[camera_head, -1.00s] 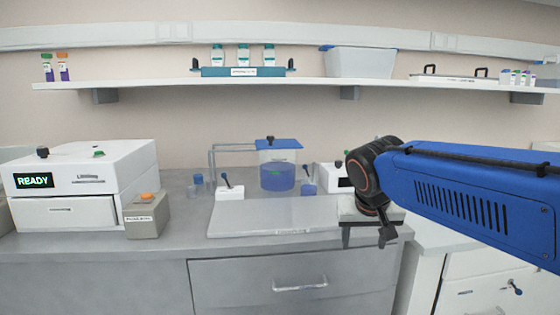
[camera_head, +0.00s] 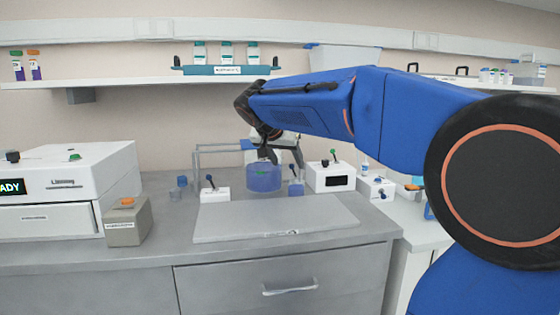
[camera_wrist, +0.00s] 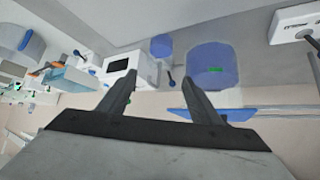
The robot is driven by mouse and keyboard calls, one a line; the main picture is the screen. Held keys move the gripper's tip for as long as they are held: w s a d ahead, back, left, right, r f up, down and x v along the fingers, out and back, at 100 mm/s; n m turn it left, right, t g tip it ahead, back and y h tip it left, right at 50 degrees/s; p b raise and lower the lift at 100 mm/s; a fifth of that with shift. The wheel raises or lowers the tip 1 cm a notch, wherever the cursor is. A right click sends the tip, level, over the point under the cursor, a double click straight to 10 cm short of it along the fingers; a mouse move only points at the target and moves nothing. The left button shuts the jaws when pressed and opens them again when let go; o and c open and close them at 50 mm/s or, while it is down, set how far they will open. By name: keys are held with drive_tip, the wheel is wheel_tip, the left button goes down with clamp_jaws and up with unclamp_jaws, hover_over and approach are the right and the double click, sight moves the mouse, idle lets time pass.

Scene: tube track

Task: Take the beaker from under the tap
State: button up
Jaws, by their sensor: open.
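A thin pipe (camera_head: 224,147) runs left from a blue-lidded vessel and bends down at its left end. I cannot tell for sure which is the task's beaker. My gripper (camera_wrist: 158,74) is open and empty, its fingers near the wide vessel. In the head view my wrist is above that vessel and partly hides its lid.
A small white switch box (camera_head: 214,194) stands front left of the wide vessel. The grey tray (camera_head: 275,217) in front is bare. A shelf (camera_head: 130,84) runs above.

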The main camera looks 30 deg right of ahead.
sight(298, 184)
drive_tip(key=shift+f, duration=0.15)
drive_tip(key=x, duration=1.7)
drive_tip(key=shift+d, duration=0.15)
drive_tip(key=c, duration=0.8)
